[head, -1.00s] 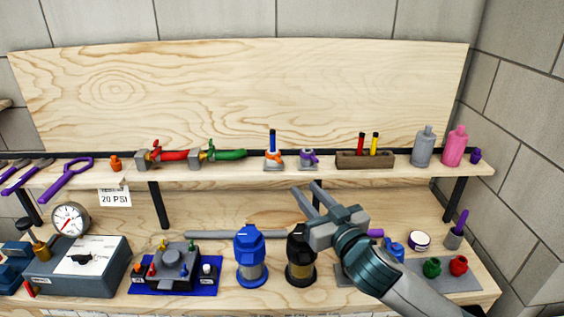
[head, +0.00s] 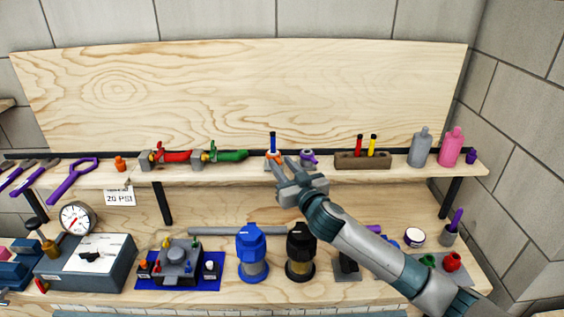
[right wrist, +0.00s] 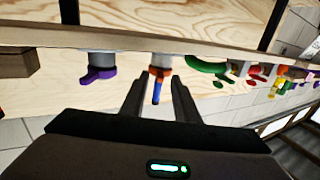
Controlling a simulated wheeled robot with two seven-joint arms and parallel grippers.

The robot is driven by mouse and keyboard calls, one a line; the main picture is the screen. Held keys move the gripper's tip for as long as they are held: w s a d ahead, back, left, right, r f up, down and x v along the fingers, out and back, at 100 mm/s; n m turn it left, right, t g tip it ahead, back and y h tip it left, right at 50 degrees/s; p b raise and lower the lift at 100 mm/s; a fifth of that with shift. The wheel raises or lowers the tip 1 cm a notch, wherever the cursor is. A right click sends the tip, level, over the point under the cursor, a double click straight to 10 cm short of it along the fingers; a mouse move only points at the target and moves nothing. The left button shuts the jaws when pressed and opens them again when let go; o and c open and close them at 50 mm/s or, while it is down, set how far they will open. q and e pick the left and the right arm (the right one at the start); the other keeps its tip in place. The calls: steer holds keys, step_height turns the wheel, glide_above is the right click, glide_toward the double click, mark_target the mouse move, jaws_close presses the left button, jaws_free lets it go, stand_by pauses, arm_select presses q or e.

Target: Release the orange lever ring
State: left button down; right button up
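The orange lever ring (head: 275,154) sits on a pale cylindrical fitting on the upper shelf, with a blue upright rod (head: 273,140) rising from it. It also shows in the right wrist view (right wrist: 160,71), where the blue rod (right wrist: 157,94) points down between my fingers. My right gripper (head: 281,164) is open, just in front of and slightly below the ring. In the right wrist view its two fingers (right wrist: 158,86) stand on either side of the rod, with no clear contact. The fingers partly hide the fitting in the head view. My left gripper is in neither view.
A purple lever ring (head: 308,156) stands close to the right of the orange one. Green (head: 230,155) and red (head: 177,156) lever valves are to the left. A wooden block (head: 362,160) is farther right. Blue (head: 252,250) and black (head: 301,250) filters stand below on the bench.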

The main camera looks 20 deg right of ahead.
steer(key=shift+w, duration=0.25)
steer(key=shift+c, duration=0.7)
jaws_close()
steer(key=shift+d, duration=0.1)
steer(key=n+y, duration=0.1)
steer(key=y, duration=0.1)
steer(key=d+n+y, duration=0.1)
steer(key=y, duration=0.1)
steer(key=shift+w+n+g+p, duration=0.1)
steer(key=shift+n+g+p, duration=0.2)
steer(key=shift+g+p, duration=0.1)
